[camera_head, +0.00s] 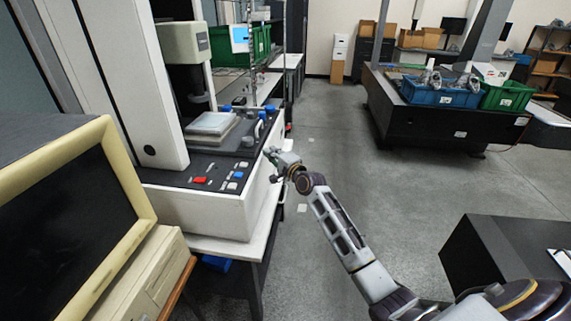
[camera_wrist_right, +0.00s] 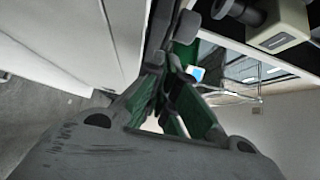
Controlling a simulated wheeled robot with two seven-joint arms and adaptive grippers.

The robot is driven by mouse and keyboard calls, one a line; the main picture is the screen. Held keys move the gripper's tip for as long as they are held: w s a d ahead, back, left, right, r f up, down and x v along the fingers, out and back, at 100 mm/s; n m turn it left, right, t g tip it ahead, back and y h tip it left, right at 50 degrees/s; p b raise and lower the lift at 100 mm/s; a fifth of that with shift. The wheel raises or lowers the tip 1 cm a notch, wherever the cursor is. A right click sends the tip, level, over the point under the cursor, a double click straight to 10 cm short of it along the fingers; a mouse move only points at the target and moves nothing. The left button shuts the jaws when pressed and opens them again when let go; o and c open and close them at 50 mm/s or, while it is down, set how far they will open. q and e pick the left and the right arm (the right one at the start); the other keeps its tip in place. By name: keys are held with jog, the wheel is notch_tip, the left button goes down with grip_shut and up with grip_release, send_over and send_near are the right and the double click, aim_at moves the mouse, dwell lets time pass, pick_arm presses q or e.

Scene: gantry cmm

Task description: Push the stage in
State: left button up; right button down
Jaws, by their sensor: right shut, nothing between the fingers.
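The stage (camera_head: 210,124) is a pale square plate on a thicker block. It sits on the dark top of the white measuring machine (camera_head: 205,208), beneath the machine's head (camera_head: 184,42). My right gripper (camera_head: 270,153) is shut and empty beside the machine's right side, near its upper edge. It is to the right of the stage and clearly apart from it. In the right wrist view my fingers (camera_wrist_right: 180,75) show close together, with the white machine side at the left. Whether the fingers touch the machine cannot be told. My left gripper is not in view.
Red, white and blue buttons (camera_head: 201,180) lie along the machine's front panel, with blue knobs (camera_head: 270,109) near its right edge. An old monitor (camera_head: 75,215) stands at the front left. A dark bench (camera_head: 420,120) holds blue and green crates. The grey floor between is open.

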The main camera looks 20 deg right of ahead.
jog(key=s+d, duration=0.1)
jog(key=s, duration=0.7)
jog(key=shift+s+d, duration=0.25)
jog(key=shift+d, duration=0.15)
jog(key=shift+r, duration=0.1)
